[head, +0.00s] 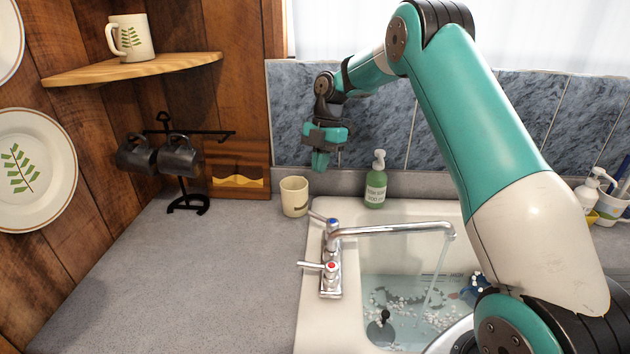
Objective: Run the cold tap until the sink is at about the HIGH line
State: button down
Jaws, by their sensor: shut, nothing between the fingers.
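The sink (352,318) is cream and holds clear water with white foam (400,300). A stream of water (436,265) falls from the chrome spout (395,230) into it. The tap has a handle with a red mark (330,267) in front and another with a blue mark (332,224) behind it. Faint dark lettering shows on the far inner wall just above the water; I cannot read it clearly. A dark stopper (384,317) shows in the water. My gripper (319,168) is shut and empty, raised behind the tap, apart from both handles. My arm hides the sink's right part.
A cream cup (294,196) and a green soap bottle (375,180) stand behind the sink. Dark mugs (180,157) hang on a stand at the left. A white mug (130,38) sits on a corner shelf. The grey counter (190,275) left of the tap is clear.

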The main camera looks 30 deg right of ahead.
aim_at(322, 221)
jog(key=p+x, duration=0.3)
jog(key=x, duration=0.6)
jog(key=shift+a+f, duration=0.1)
jog(key=shift+a, duration=0.1)
jog(key=n+b, duration=0.1)
jog(key=b, duration=0.1)
jog(key=a+n+b, duration=0.1)
jog(key=b, duration=0.1)
jog(key=shift+s+a+f, duration=0.1)
jog(key=shift+s+f, duration=0.05)
jog(key=shift+f, duration=0.25)
jog(key=shift+s+r+g+p, duration=0.1)
jog(key=shift+r+g+p, duration=0.2)
jog(key=shift+r+p, duration=0.1)
